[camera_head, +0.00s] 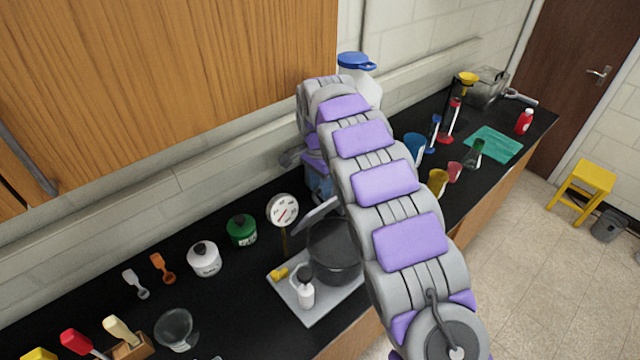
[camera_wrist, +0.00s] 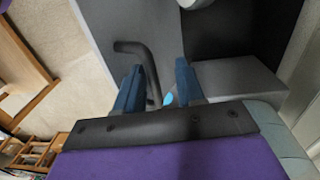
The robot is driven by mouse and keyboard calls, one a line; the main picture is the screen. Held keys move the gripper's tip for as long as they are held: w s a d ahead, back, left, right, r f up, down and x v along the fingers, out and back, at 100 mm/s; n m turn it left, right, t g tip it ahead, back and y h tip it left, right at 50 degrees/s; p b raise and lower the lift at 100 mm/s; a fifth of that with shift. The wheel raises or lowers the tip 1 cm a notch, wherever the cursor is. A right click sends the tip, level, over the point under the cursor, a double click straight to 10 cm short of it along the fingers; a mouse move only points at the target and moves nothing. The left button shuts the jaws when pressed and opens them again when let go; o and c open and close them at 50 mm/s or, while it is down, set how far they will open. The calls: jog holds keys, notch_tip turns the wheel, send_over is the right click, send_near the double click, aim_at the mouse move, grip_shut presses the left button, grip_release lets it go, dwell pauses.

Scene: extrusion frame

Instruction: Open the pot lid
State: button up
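The dark pot (camera_head: 335,252) stands on a light grey tray (camera_head: 318,312) near the counter's front edge, with its right side hidden behind my arm. I cannot tell its lid apart from its dark top. My gripper is mostly hidden by my arm in the head view. In the wrist view my gripper (camera_wrist: 160,84) shows two blue fingers with a gap between them. A dark bent handle (camera_wrist: 138,52) runs behind the left finger and down into the gap. I cannot tell whether it touches a finger, or whether it belongs to the pot or the lid.
A round dial gauge (camera_head: 283,211) stands behind the pot. A small white bottle (camera_head: 306,295) is on the tray. A green jar (camera_head: 242,230) and a white jar (camera_head: 204,259) stand to the left. Several cups and bottles stand right of my arm. A wooden cabinet (camera_head: 160,70) hangs above.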

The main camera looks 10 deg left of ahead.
jog(key=shift+d+r, duration=0.15)
jog(key=shift+d, duration=0.1)
jog(key=s+d+r+b, duration=0.1)
jog(key=s+d+r, duration=0.1)
jog(key=s, duration=0.5)
jog(key=s+d+r+b, duration=0.1)
jog(key=s+d+r, duration=0.1)
jog(key=s+d, duration=0.2)
jog(key=shift+s+r, duration=0.3)
jog(key=shift+s, duration=1.45)
jog(key=shift+d, duration=0.1)
jog(key=s+d+f+n+g+b, duration=0.15)
jog(key=s+d+f+b, duration=0.3)
jog(key=s+d, duration=0.45)
jog(key=s+d+f+n+t+b, duration=0.1)
jog(key=s+d+f+n+b, duration=0.3)
jog(key=s+d, duration=0.55)
jog(key=s+d+f+n+b, duration=0.2)
jog(key=s+f+b, duration=0.2)
jog(key=s, duration=0.6)
jog(key=shift+s+f+g+y+b, duration=0.2)
jog(key=shift+g+y+b, duration=0.1)
jog(key=shift+g, duration=0.15)
